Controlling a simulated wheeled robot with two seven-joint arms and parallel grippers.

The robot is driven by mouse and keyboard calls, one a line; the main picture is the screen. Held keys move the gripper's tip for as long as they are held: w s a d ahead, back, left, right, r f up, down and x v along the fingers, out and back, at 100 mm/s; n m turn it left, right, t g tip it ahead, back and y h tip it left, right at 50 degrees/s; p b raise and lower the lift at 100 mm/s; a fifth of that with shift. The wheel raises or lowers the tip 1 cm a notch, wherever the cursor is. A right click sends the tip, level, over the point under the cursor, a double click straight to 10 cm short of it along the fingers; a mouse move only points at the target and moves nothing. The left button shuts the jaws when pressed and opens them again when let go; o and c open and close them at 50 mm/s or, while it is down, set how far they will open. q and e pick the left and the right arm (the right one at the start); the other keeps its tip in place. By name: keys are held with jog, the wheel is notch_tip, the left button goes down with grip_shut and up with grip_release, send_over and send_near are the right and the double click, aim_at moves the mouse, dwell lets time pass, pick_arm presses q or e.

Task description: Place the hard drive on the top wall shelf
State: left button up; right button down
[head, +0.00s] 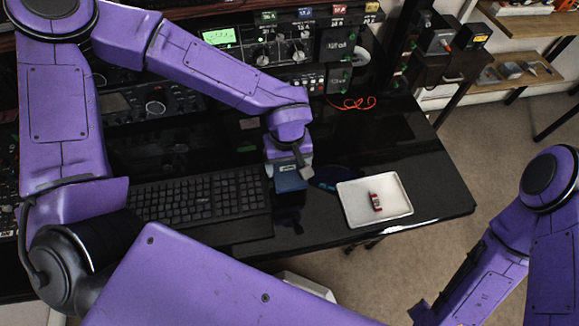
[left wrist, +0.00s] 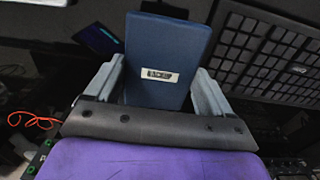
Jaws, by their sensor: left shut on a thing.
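The hard drive is a dark blue box with a small white label, seen in the left wrist view (left wrist: 165,50) and, mostly hidden by the gripper, in the head view (head: 291,181). My left gripper (head: 288,168) is shut on it, with one grey finger at each side. It is over the black desk, just right of the keyboard; I cannot tell whether the drive touches the desk. Wooden shelves are at the upper right, an upper one (head: 530,24) cut by the frame edge and a lower one (head: 510,76). My right gripper is not clearly in view; only its arm shows.
A black keyboard (head: 200,196) lies left of the drive. A white tray (head: 352,204) with a small red and white item (head: 376,201) is to the right. An orange cable (head: 352,104) lies behind. Radio equipment (head: 285,45) lines the back. Bare carpet (head: 440,250) lies right of the desk.

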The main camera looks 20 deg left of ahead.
aim_at(290, 164)
pick_arm(q)
jog(key=shift+w+f, duration=0.25)
jog(key=shift+f, duration=0.05)
jog(key=shift+w+f, duration=0.2)
jog(key=shift+f, duration=0.8)
jog(key=shift+w+f, duration=0.15)
jog(key=shift+f, duration=0.8)
jog(key=shift+s, duration=0.1)
jog(key=o, duration=1)
jog(key=shift+f, duration=0.15)
